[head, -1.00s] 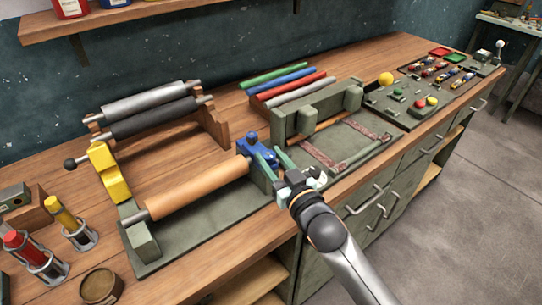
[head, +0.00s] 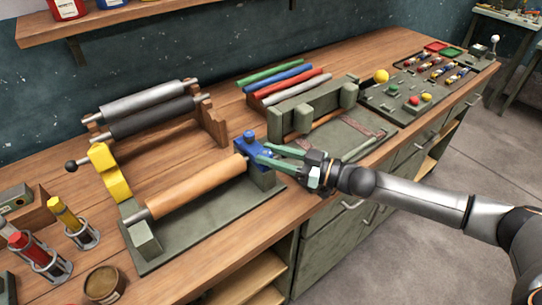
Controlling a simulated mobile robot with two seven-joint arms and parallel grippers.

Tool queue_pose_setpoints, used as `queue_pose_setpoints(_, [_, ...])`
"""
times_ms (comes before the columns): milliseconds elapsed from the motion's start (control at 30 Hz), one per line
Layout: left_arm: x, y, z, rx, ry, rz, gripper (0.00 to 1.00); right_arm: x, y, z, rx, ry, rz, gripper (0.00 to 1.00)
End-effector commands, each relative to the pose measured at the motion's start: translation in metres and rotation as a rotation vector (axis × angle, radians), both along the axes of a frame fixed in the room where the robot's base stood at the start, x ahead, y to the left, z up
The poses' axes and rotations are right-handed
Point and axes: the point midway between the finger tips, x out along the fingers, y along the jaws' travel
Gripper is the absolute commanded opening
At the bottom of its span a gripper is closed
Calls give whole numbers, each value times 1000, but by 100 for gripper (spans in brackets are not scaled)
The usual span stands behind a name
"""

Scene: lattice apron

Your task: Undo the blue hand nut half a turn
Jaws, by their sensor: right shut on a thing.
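The blue hand nut (head: 264,153) sits on the blue cap (head: 246,146) at the right end of the tan roller (head: 195,186). My right gripper (head: 267,155) reaches in from the right with its green fingers on either side of the nut and is shut on it. The fingers partly hide the nut, so its exact angle cannot be told. A yellow cap (head: 112,176) stands tilted up at the roller's left end. My left gripper is not in view.
Grey and black rollers (head: 155,117) rest on a wooden rack behind. Coloured bars (head: 290,83) lie behind a green press (head: 330,112) to the right. Ink tubes in wire holders (head: 78,230) and a round tin (head: 104,284) stand at the front left.

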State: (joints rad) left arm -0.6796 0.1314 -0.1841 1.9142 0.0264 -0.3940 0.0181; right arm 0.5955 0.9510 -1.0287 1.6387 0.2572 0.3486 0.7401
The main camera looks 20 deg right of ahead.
Motion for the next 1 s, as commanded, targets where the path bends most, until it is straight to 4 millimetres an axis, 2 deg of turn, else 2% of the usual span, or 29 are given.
queue_pose_setpoints(500, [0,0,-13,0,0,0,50,6,-2,1,1,-4,285,0])
queue_pose_setpoints(1000, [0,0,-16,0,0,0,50,6,-2,2,4,-5,375,0])
